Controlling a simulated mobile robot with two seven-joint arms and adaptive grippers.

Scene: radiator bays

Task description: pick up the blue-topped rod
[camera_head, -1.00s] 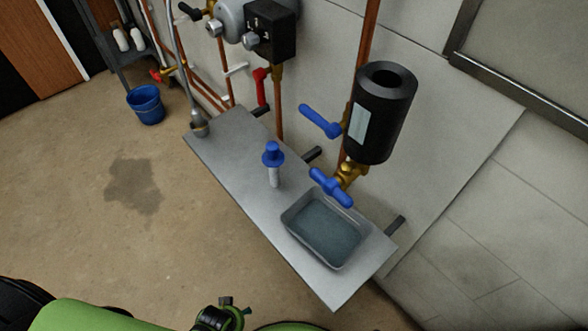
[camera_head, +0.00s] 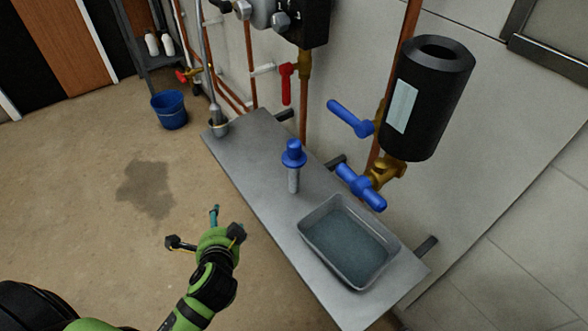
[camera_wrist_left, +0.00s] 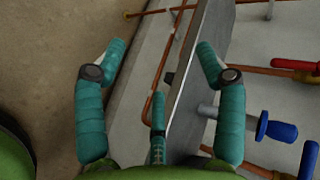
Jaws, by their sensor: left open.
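The blue-topped rod (camera_head: 293,166) stands upright on the grey shelf (camera_head: 251,154), between the shelf's far end and the tray. Its top is blue with a wider collar, and its lower part is grey. My left gripper (camera_head: 194,228) is open and empty, off the shelf's near side, to the left of and below the rod in the head view. In the left wrist view the open fingers (camera_wrist_left: 160,62) spread across the shelf edge. The rod (camera_wrist_left: 262,127) shows there outside the fingers, beyond the right one. My right gripper is out of view.
A grey tray (camera_head: 307,238) of dark water sits on the shelf's near end. Above it hang a black cylinder (camera_head: 427,100) and blue-handled valves (camera_head: 361,187). A blue bucket (camera_head: 169,111) stands on the floor. The shelf around the rod is clear.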

